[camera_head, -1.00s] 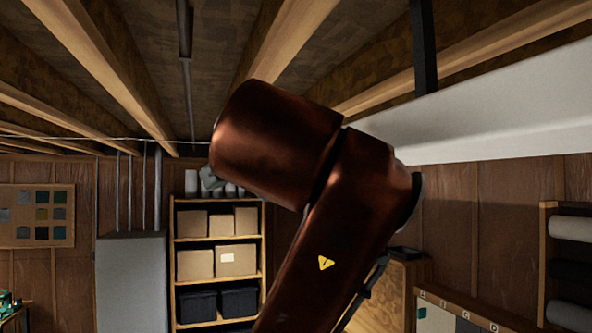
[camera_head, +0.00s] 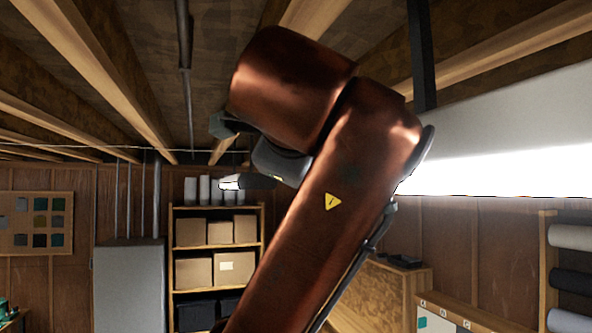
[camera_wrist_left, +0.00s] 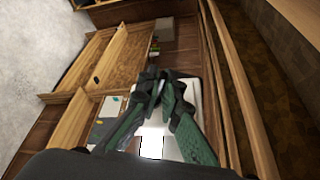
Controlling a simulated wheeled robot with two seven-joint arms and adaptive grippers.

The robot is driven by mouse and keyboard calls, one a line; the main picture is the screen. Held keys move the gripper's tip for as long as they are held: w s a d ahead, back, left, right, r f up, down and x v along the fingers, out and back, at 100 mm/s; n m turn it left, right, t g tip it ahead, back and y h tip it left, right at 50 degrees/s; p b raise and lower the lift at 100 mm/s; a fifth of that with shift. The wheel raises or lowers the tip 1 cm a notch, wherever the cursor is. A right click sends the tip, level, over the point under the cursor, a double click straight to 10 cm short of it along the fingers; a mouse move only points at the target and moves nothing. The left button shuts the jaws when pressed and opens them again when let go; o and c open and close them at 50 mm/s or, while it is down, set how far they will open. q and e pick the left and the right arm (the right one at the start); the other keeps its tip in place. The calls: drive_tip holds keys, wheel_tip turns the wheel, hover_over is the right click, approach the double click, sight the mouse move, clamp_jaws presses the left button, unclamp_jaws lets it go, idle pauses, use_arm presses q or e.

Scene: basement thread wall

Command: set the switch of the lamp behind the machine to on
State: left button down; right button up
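The lamp (camera_head: 500,135) is a long white housing at the upper right of the head view. Its lower side glows bright white, so it is lit. In the left wrist view a pale panel with a bright patch (camera_wrist_left: 152,145) shows behind the fingers and looks like the same lamp. I cannot make out the switch in either view. My left gripper (camera_wrist_left: 162,78) has dark green fingers whose tips meet, with no object visible between them. My brown arm covers the middle of the head view and hides much behind it. My right gripper is not in view.
A shelf (camera_head: 218,208) with cardboard boxes and dark bins stands at the back wall. A grey cabinet (camera_head: 130,285) is left of it. A rack of fabric rolls (camera_head: 548,270) is at the right. Ceiling beams (camera_head: 95,75) run overhead, with a dark post (camera_head: 420,55) above the lamp.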

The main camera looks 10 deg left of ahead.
use_arm(q)
drive_tip(key=c, duration=2.4)
unclamp_jaws()
